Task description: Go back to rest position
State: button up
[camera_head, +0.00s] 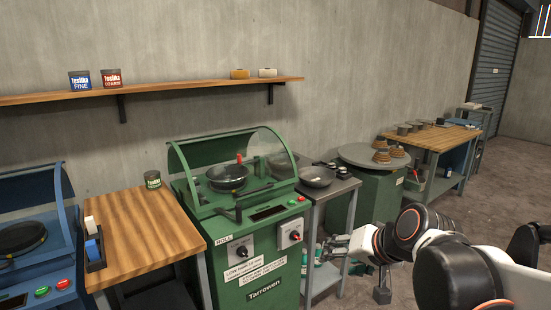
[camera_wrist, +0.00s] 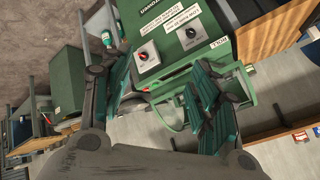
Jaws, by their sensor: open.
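My gripper (camera_head: 322,250) is low in front of the small grey metal table, just right of the green Tarrowen machine (camera_head: 262,272). Its teal fingers are apart and nothing shows between them. In the wrist view my gripper (camera_wrist: 160,100) is open, with the machine's knobs and labels, turned over, beyond the fingers. A dark bowl (camera_head: 228,177) sits inside the machine under the raised clear cover. Another dark bowl (camera_head: 316,177) stands on the metal table, apart from my gripper.
A blue machine (camera_head: 35,240) is at far left. A grey round table (camera_head: 365,158) and a workbench (camera_head: 440,138) stand right. Floor is open at far right.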

jog(key=s+d+f+n+h, duration=0.1)
jog(key=s+d+h, duration=0.1)
jog(key=s, duration=0.6)
jog(key=s+d+f+n+g+h, duration=0.1)
jog(key=s+d+n, duration=0.1)
jog(key=s, duration=0.6)
jog(key=shift+d+f+h, duration=0.3)
jog(key=shift+d+h, duration=0.1)
jog(key=shift+d, duration=0.1)
jog(key=shift+s, duration=0.1)
